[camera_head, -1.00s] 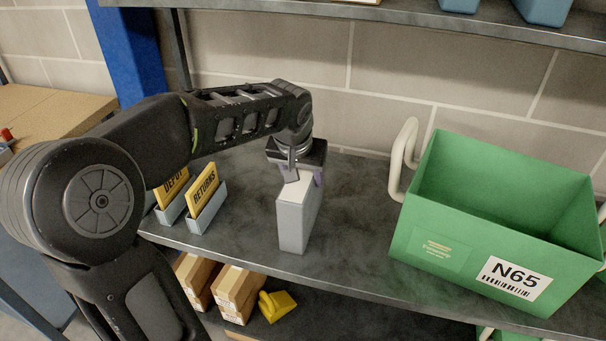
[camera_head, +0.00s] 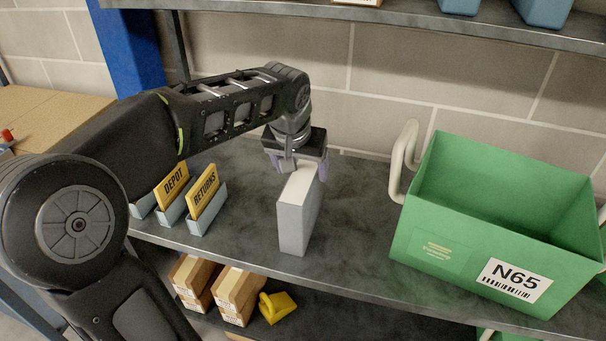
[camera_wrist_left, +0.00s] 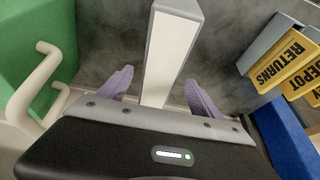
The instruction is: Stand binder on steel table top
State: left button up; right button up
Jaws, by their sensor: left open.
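The grey binder (camera_head: 294,226) stands upright on the steel table top (camera_head: 350,235), its pale top face up, near the front edge. It also shows in the left wrist view (camera_wrist_left: 172,50), between and ahead of the fingers. My left gripper (camera_head: 298,168) is open, at the binder's far upper end; in the left wrist view its purple fingertips (camera_wrist_left: 158,88) lie on either side of the binder, with gaps visible. The far lower part of the binder is hidden. My right gripper is not in view.
A green crate (camera_head: 425,245) labelled N65 stands to the right, with a pale looped handle or pipe (camera_head: 396,165) beside it. Yellow DEPOT (camera_head: 172,187) and RETURNS (camera_head: 204,192) signs in grey holders stand left. Boxes (camera_head: 236,292) lie on the shelf below. Another shelf (camera_head: 440,20) is above.

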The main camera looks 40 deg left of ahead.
pick_arm(q)
jog(key=v, duration=0.8)
